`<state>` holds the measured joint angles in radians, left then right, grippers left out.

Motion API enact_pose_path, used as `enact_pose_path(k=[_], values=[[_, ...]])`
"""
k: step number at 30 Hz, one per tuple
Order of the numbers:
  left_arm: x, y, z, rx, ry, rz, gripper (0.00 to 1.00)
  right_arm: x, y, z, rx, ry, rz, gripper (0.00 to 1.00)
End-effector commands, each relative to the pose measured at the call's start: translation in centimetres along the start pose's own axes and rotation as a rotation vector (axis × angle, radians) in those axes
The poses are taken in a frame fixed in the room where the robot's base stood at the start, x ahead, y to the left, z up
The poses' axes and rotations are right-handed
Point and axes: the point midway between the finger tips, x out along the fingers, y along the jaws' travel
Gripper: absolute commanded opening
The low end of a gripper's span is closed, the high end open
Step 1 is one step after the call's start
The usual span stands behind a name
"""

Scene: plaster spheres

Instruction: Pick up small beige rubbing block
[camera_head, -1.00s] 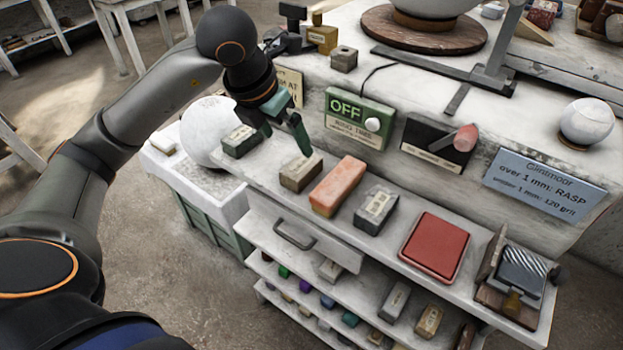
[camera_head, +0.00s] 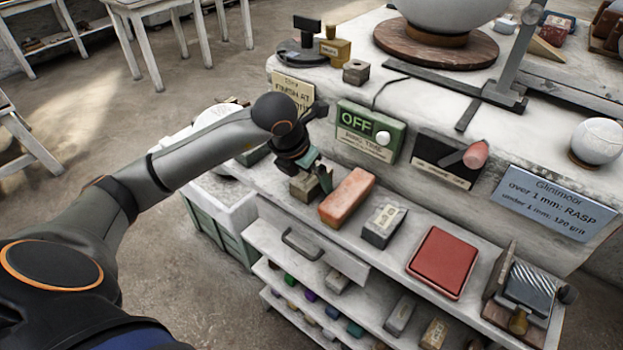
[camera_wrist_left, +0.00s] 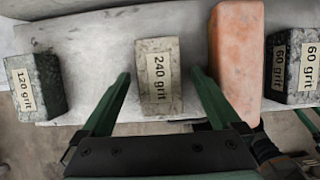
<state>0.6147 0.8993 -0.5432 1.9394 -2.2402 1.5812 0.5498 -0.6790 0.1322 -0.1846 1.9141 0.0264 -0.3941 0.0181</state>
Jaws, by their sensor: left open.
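The small beige rubbing block (camera_head: 304,187), labelled "240 grit", lies on the upper shelf, left of an orange block (camera_head: 347,197). In the left wrist view the beige block (camera_wrist_left: 158,92) shows between the two green fingers. My left gripper (camera_head: 313,177) is open over it, one finger to each side, with visible gaps to the block in the wrist view. In the head view the gripper partly hides the block.
A dark "60 grit" block (camera_head: 383,226) lies right of the orange block, with a red pad (camera_head: 442,263) beyond it. A dark green "120 grit" block (camera_wrist_left: 38,86) lies to the left. The green OFF panel (camera_head: 369,133) stands behind the shelf.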

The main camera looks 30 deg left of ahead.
Motion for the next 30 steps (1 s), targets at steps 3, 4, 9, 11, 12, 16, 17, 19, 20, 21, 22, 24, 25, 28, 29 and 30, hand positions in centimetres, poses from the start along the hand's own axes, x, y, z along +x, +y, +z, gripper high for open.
enact_pose_path(k=[3,4,9,11,12,16,17,19,20,21,22,24,25,28,29,30], values=[[0.33,0.0,0.02,0.0,-0.001,0.0,0.97,-0.01,-0.01,-0.02,0.0,0.0,0.0,0.61],[0.33,0.0,0.03,0.0,-0.001,0.0,0.97,-0.01,-0.01,-0.02,0.0,0.0,0.0,0.61],[0.29,0.01,0.02,0.0,-0.001,0.0,0.92,0.0,-0.01,-0.02,0.001,0.0,0.0,0.61],[0.28,0.01,0.02,0.0,-0.001,0.0,0.85,0.0,-0.01,-0.02,0.001,0.0,0.0,0.61],[0.27,0.01,0.02,0.0,-0.001,0.001,0.81,0.0,-0.01,-0.02,0.001,0.0,0.0,0.61],[0.26,0.02,0.03,0.0,-0.001,0.001,0.66,0.0,-0.01,-0.02,0.001,0.0,0.0,0.61],[0.26,0.02,0.02,0.0,-0.001,0.001,0.63,0.0,-0.01,-0.02,0.001,0.0,0.0,0.61],[0.25,0.02,0.03,0.0,-0.001,0.001,0.55,0.0,0.0,-0.02,0.001,0.0,0.0,0.61],[0.25,0.02,0.03,0.0,-0.001,0.001,0.51,0.0,-0.01,-0.02,0.001,0.0,0.0,0.61],[0.25,0.02,0.03,0.0,-0.001,0.001,0.47,0.0,0.0,-0.02,0.001,0.0,0.0,0.61],[0.25,0.02,0.03,0.0,-0.001,0.001,0.43,0.0,0.0,-0.02,0.001,0.0,0.0,0.61],[0.24,0.02,0.03,0.0,-0.001,0.001,0.36,0.0,0.0,-0.02,0.001,0.0,0.0,0.61],[0.24,0.02,0.03,0.0,-0.001,0.001,0.32,0.0,0.0,-0.02,0.001,0.0,0.0,0.61],[0.24,0.03,0.04,0.0,-0.001,0.001,0.21,0.0,0.0,-0.02,0.001,0.0,0.0,0.61],[0.24,0.03,0.04,0.0,-0.001,0.001,0.18,0.0,0.0,-0.02,0.001,0.0,0.0,0.61],[0.24,0.03,0.04,0.0,-0.001,0.001,0.13,0.0,0.0,-0.02,0.001,0.0,0.0,0.61]])
